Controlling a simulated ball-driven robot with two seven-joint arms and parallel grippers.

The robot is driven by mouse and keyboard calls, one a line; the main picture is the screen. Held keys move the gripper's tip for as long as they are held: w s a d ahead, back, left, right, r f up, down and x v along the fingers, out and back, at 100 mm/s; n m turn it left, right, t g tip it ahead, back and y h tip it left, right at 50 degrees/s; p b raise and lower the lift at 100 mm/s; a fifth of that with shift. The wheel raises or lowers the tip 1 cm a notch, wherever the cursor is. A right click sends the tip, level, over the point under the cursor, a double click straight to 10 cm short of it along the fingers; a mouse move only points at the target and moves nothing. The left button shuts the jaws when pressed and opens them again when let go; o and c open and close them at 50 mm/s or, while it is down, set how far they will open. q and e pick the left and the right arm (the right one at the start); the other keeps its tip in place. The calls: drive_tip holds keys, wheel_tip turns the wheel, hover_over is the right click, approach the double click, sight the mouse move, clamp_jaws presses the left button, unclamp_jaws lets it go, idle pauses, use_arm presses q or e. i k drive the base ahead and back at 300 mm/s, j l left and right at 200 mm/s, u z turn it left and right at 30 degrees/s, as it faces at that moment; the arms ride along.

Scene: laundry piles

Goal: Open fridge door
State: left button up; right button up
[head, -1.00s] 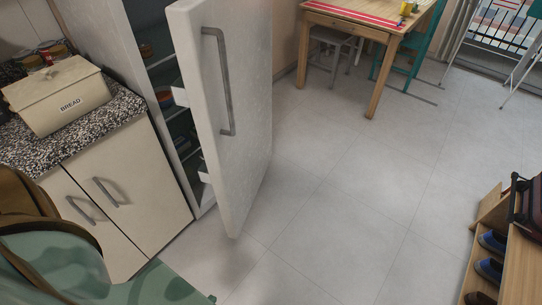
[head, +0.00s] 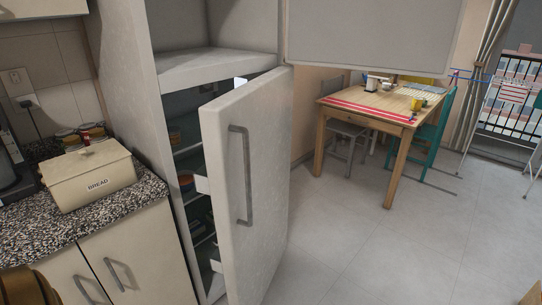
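The fridge door (head: 220,185) is white with a long grey vertical handle (head: 243,178). It stands open, swung out to the right from the tall cabinet. Through the gap at its left, the dark fridge interior (head: 190,128) shows shelves and a few small items.
At the left, a speckled counter (head: 60,220) holds a cream bread box (head: 88,175). An open upper cabinet door (head: 370,35) hangs above the fridge. A wooden table (head: 375,118) with chairs stands behind. The tiled floor (head: 370,240) at the right is clear.

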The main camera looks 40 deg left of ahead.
sight(246, 131)
drive_tip(key=i+u, duration=0.2)
drive_tip(key=u, duration=1.05)
drive_tip(key=i+l+u, duration=0.2)
drive_tip(key=l+u, duration=0.15)
drive_tip(key=l, duration=0.15)
drive_tip(key=i+l+u, duration=0.15)
drive_tip(key=l+u, duration=0.2)
drive_tip(key=l, duration=0.15)
drive_tip(key=l+u, duration=0.35)
drive_tip(key=l, duration=0.2)
